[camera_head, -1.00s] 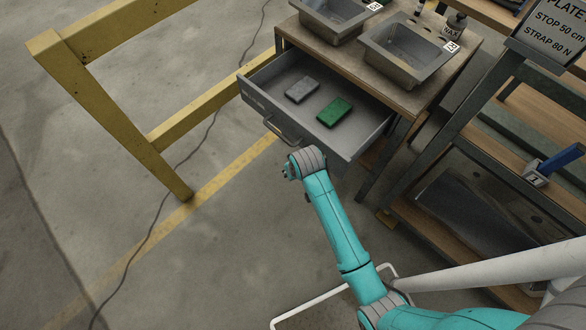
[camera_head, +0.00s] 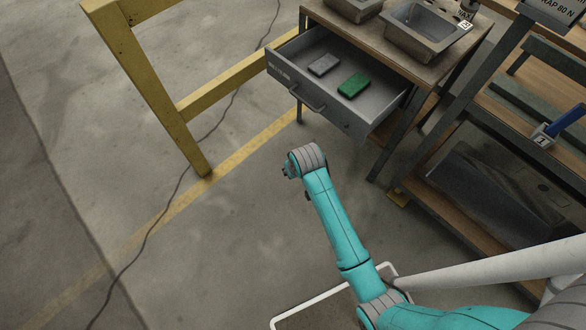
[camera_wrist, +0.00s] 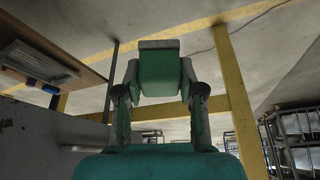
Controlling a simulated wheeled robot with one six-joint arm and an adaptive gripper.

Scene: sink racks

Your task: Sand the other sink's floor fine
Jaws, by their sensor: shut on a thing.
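My gripper (camera_wrist: 160,72) is shut on a block (camera_wrist: 160,76) with a green face and a grey edge, seen in the wrist view. The head view shows my teal arm, but the fingers and held block are hidden there. My arm's end is below and left of the bench, apart from both sinks.
An open drawer (camera_head: 338,112) under the bench holds a grey pad (camera_head: 324,65) and a green pad (camera_head: 354,86). A yellow frame (camera_head: 165,100) stands left. A shelf rack with a blue-handled tool (camera_head: 567,121) stands right. Open floor lies left; a cable crosses it.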

